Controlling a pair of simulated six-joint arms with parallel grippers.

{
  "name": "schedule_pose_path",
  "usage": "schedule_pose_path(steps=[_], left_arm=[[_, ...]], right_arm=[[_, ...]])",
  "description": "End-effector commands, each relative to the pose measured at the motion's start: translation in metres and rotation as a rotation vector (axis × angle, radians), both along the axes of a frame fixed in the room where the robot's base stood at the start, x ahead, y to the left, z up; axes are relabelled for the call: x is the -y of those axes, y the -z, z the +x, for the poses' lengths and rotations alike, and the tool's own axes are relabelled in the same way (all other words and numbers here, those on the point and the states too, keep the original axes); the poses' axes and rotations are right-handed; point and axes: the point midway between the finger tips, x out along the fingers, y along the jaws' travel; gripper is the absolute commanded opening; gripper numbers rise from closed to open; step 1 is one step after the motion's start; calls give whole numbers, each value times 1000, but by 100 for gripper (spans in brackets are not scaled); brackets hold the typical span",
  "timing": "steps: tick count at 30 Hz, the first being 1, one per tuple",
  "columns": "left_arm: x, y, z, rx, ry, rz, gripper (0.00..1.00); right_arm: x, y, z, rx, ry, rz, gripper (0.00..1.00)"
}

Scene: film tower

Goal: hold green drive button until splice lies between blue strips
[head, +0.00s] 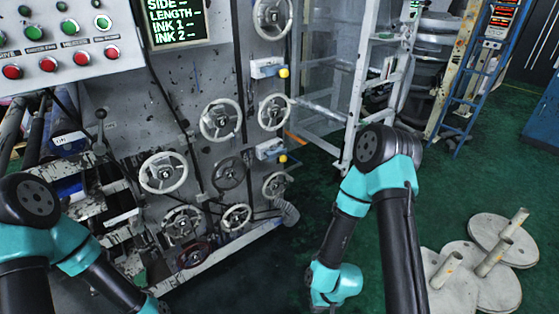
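A grey control panel at the top left of the head view carries green buttons in a row, such as one green button (35,34), above a row of red ones. A green button (2,39) is cut by the left edge; the label below it is partly cut off and seems to end in "IVE". I cannot make out the splice or the blue strips. My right wrist (336,285) hangs low in front of the machine, well away from the panel; its fingers cannot be made out. My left forearm runs out of the bottom edge, and its gripper is out of view.
A dark display (176,20) with green text sits right of the panel. Several handwheels, such as this one (163,173), stick out from the machine front. A white rack (345,80) and blue ladder (482,70) stand behind. Round plates with posts (503,240) lie on the green floor.

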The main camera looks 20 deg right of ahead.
Motion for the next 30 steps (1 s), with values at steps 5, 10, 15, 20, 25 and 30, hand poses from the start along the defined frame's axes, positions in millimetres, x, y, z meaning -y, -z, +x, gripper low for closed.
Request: schedule_pose_path(steps=[5,10,15,20,25,30], left_arm=[[0,0,0,0,0,0,28],[0,0,0,0,0,0,12],[0,0,0,0,0,0,0],[0,0,0,0,0,0,0],[0,0,0,0,0,0,0],[0,0,0,0,0,0,0]], right_arm=[[0,0,0,0,0,0,0],[0,0,0,0,0,0,0],[0,0,0,0,0,0,0],[0,0,0,0,0,0,0],[0,0,0,0,0,0,0],[0,0,0,0,0,0,0]])
